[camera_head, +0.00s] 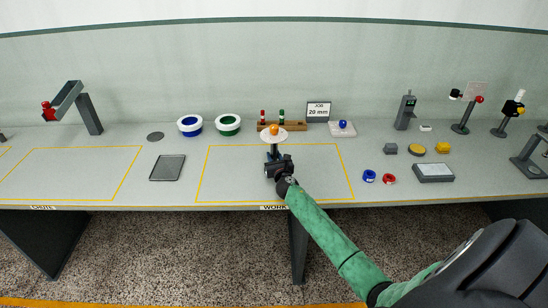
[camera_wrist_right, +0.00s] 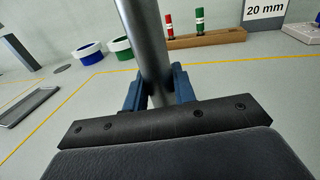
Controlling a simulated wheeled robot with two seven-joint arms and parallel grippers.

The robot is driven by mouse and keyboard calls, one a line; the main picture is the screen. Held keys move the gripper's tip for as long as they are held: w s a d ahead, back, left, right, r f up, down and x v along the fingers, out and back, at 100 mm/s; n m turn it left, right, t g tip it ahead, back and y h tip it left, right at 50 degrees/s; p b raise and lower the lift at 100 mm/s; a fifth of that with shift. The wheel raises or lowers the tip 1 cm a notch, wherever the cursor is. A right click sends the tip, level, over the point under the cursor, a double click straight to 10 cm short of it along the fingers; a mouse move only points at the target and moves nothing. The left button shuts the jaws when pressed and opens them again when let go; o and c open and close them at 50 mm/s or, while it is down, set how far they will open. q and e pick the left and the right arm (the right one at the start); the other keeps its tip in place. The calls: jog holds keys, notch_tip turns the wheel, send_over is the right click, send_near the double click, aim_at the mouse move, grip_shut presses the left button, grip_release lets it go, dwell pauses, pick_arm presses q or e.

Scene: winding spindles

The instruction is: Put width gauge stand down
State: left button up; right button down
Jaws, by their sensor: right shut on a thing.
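The width gauge stand, which I take to be the post with a pale round disc and an orange knob on top (camera_head: 273,137), is inside the yellow-outlined WORK area. My right gripper (camera_head: 274,160) is shut on its post. In the right wrist view the grey metal post (camera_wrist_right: 148,45) rises between the blue fingers (camera_wrist_right: 158,90), leaning slightly left. The foot of the stand is hidden behind my gripper, so I cannot tell whether it touches the table. My left gripper is not in view.
A wooden block with red and green pegs (camera_head: 300,127) and a "JOB 20 mm" sign (camera_head: 319,110) stand behind. A dark tray (camera_head: 167,168) is left. Small blue and red rings (camera_head: 389,179) lie right.

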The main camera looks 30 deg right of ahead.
aim_at(275, 159)
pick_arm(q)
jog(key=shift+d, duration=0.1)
pick_arm(e)
jog(key=c, duration=1.1)
grip_release()
jog(key=shift+c, duration=0.2)
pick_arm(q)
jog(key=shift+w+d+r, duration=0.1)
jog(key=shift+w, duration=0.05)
